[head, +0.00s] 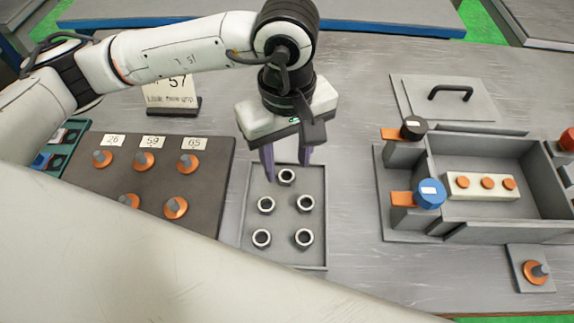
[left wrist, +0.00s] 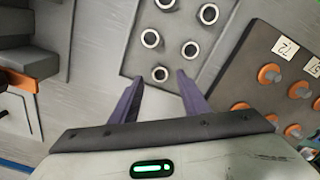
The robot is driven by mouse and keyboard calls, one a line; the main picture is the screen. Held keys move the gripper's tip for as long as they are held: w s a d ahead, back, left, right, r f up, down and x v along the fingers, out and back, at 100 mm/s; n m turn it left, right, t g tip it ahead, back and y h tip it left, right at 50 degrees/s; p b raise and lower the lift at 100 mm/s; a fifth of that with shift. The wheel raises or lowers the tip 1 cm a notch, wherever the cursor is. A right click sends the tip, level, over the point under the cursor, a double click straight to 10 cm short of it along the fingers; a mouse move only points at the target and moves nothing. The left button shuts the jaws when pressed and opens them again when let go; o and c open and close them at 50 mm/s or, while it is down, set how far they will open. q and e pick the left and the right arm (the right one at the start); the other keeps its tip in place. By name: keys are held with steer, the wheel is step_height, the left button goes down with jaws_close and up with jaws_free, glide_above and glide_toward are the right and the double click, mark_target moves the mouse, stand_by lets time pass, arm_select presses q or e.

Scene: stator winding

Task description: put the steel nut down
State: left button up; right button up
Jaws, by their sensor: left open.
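Several steel nuts (head: 266,205) lie in a shallow grey tray (head: 256,262), and several also show in the left wrist view (left wrist: 190,49). My left gripper (head: 287,169) points down over the back end of the tray with its two purple fingers apart. The rearmost nut (head: 286,177) appears between and below the fingertips. In the left wrist view my left gripper (left wrist: 159,80) is open, and the nearest nut (left wrist: 155,68) shows just beyond the gap, on the tray. No nut is held. My right gripper is out of view.
A dark board (head: 220,155) with orange-based pegs and number cards stands left of the tray. A sign (head: 172,95) stands behind it. On the right is a grey fixture (head: 500,228) with blue and black knobs. Bare table lies between tray and fixture.

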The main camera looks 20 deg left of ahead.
arm_select(q)
step_height(320, 180, up, 9)
stand_by(0.3)
